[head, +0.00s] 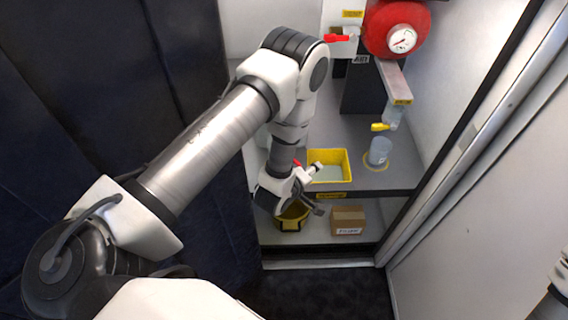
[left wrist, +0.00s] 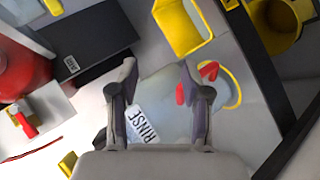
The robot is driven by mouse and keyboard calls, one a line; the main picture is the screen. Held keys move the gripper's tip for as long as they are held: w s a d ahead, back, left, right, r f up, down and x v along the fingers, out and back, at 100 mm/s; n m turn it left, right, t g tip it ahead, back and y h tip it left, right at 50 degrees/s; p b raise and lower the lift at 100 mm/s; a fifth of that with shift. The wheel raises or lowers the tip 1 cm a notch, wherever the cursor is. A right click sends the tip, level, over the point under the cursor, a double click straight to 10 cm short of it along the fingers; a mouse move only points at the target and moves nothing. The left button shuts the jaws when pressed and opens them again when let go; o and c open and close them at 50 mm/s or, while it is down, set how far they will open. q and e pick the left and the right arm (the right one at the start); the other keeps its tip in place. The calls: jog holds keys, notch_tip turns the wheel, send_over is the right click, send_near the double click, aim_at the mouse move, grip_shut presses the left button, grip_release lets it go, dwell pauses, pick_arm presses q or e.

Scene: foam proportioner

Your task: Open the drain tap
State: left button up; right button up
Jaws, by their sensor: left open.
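A translucent container labelled RINSE (left wrist: 155,112) lies between and beyond my left gripper's fingers in the left wrist view. A red tap handle (left wrist: 207,70) on it shows beside the right-hand finger; I cannot tell whether they touch. In the head view, my left gripper (head: 309,191) is over the front of the shelf, open and apparently empty. The arm hides most of the container there. Another tap with a yellow handle (head: 380,127) hangs under a clear cylinder at the right. No label in view reads drain. My right gripper is out of view.
A yellow tray (head: 347,166) and a clear cup (head: 380,151) stand on the grey shelf. A yellow bucket (head: 291,222) and a cardboard box (head: 347,220) sit below. A red tank (head: 390,28) and a red lever (head: 338,38) are above. A door frame (head: 475,135) bounds the right.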

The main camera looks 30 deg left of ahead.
pick_arm(q)
jog(key=s+a+f+m+g, duration=0.1)
jog(key=s+f+m+g, duration=0.1)
jog(key=s, duration=0.9)
jog(key=m+g, duration=0.1)
jog(key=g, duration=0.1)
jog(key=shift+a+f+m+g+y+p, duration=0.3)
jog(key=shift+a+f+m+p, duration=0.05)
jog(key=shift+f+m+p, duration=0.05)
jog(key=shift+s, duration=0.1)
